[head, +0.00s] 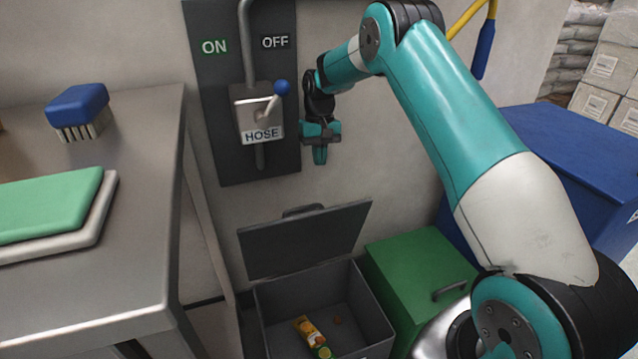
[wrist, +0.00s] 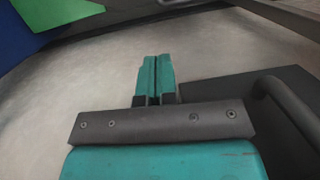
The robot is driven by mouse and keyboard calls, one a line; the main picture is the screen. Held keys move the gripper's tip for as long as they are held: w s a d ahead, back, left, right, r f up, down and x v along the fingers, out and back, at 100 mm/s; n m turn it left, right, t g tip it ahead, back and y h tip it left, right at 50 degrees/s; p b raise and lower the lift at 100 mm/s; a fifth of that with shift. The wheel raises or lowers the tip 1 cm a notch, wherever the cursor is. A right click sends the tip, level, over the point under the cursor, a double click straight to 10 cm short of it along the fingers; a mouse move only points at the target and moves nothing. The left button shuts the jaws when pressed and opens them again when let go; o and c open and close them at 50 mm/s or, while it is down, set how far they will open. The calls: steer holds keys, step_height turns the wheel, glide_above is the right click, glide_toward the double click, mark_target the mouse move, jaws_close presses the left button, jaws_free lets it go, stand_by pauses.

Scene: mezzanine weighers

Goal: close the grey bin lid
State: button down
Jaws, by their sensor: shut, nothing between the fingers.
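The grey bin (head: 377,318) stands on the floor against the wall, open at the top. Its grey lid (head: 305,243) is raised and leans back toward the wall, with a dark handle (head: 302,210) at its upper edge. A yellow-orange carton with a green end (head: 311,335) and a small brown scrap lie inside the bin. My gripper (head: 320,157) is above the lid, in front of the wall beside the hose panel, pointing down and clear of the lid. In the wrist view its teal fingers (wrist: 155,78) are together with nothing between them.
A green bin (head: 415,280) with its lid down stands right of the grey bin, and a blue bin (head: 570,160) beyond. A hose valve with a blue-knobbed lever (head: 281,88) is left of my gripper. A steel table (head: 130,250) with a blue brush (head: 78,108) stands left.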

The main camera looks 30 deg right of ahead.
step_height(320, 180, down, 10)
steer(key=s+a+b, duration=0.1)
steer(key=b, duration=0.1)
steer(key=shift+s+r, duration=0.2)
steer(key=shift+s, duration=0.05)
steer(key=shift+s+a, duration=0.1)
